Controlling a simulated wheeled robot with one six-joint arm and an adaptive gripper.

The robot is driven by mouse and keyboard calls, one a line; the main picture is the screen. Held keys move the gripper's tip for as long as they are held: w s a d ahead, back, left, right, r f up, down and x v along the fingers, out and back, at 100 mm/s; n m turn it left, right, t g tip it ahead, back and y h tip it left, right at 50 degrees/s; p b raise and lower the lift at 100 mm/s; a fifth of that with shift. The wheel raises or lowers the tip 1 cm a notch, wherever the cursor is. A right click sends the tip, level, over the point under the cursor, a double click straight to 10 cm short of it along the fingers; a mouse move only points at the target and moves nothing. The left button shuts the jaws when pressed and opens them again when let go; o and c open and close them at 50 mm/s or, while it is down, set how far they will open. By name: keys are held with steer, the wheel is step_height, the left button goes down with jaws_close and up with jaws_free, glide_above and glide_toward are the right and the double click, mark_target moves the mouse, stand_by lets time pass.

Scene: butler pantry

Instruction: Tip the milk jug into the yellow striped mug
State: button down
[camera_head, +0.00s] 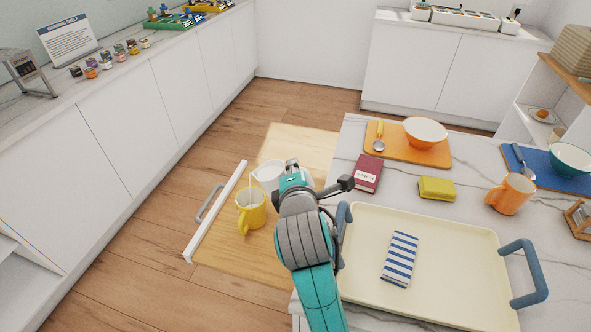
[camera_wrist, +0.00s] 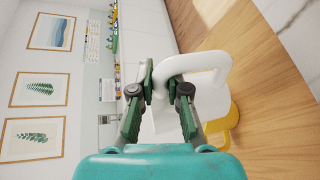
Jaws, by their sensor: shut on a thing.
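The white milk jug (camera_head: 268,174) is held in the air, just beyond and slightly right of the yellow mug (camera_head: 250,210) in the head view. The jug looks tilted toward the mug, and a thin pale line runs down from its left side toward the mug's opening. I cannot tell surely whether that is milk. The mug stands upright; I cannot make out its stripes. My gripper (camera_wrist: 163,88) is shut on the jug's white handle (camera_wrist: 212,60) in the wrist view. The mug (camera_wrist: 233,128) is partly hidden behind the jug there.
The mug stands on a pulled-out wooden surface (camera_head: 222,243) with a white front and grey handle. To the right, the marble counter holds a cream tray (camera_head: 450,298) with a striped cloth, a red book (camera_head: 368,173), a yellow box (camera_head: 436,189) and an orange mug (camera_head: 511,194).

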mark_target(280, 175)
steer(key=shift+f, duration=0.15)
stand_by(0.3)
steer(key=shift+s+f, duration=0.1)
steer(key=shift+f, duration=1.75)
steer(key=shift+a+r+n+g+h, duration=0.15)
steer(key=shift+a+r+n+h, duration=0.25)
steer(key=shift+n, duration=0.25)
steer(key=shift+a+r+n+g+h, duration=0.15)
steer(key=shift+r+n+h, duration=0.15)
steer(key=shift+r+n, duration=0.3)
stand_by(0.5)
steer(key=shift+w+a+r+n+g+h, duration=0.2)
steer(key=shift+a+r+n+h, duration=0.2)
steer(key=shift+n, duration=0.2)
steer(key=shift+w+a+r+n+g+h, duration=0.2)
steer(key=shift+a+r+n+h, duration=0.15)
steer(key=shift+a+n, duration=0.2)
stand_by(2.7)
